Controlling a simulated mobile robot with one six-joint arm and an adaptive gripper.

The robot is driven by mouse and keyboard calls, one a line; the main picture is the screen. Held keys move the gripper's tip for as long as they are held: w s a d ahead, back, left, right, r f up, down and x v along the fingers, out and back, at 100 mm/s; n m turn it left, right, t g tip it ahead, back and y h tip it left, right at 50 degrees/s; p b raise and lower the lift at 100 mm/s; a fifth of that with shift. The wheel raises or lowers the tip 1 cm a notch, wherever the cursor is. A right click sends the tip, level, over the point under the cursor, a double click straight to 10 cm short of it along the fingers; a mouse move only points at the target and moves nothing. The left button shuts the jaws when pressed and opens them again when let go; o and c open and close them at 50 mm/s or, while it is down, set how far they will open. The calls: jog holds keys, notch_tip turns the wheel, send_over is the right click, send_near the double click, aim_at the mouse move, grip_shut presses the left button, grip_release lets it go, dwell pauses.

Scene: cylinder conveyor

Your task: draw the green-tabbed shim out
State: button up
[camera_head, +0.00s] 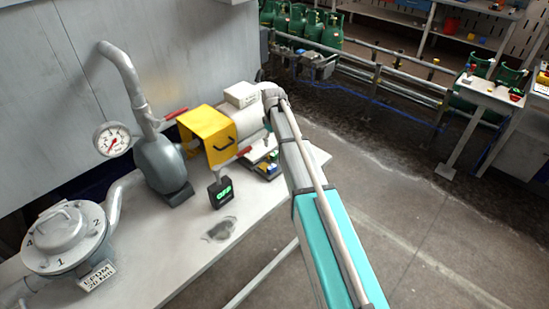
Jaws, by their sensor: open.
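Small coloured tabs show beside the foot of the pale motor (247,122), at the right end of the bench. One is a green tab (273,156), with yellow and blue ones close below it. The shim that the green tab belongs to is too small to make out. My arm comes up from the bottom right and passes just right of the tabs. Its far end is beside the motor's top. My gripper's fingers cannot be seen; they are hidden behind the arm or the motor.
A yellow guard (207,135) stands left of the motor, with red handles near it. A grey pump (162,165), a gauge (112,139), a black sign reading OFF (221,193) and a numbered round valve (65,236) share the bench (180,250). Open floor lies to the right.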

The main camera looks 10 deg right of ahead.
aim_at(274, 152)
jog(key=shift+f+b, duration=3.3)
jog(key=shift+f, duration=0.25)
grip_shut()
jog(key=shift+s+d, duration=0.75)
jog(key=shift+s, duration=0.3)
jog(key=shift+s+d, duration=0.75)
jog(key=shift+s, duration=0.25)
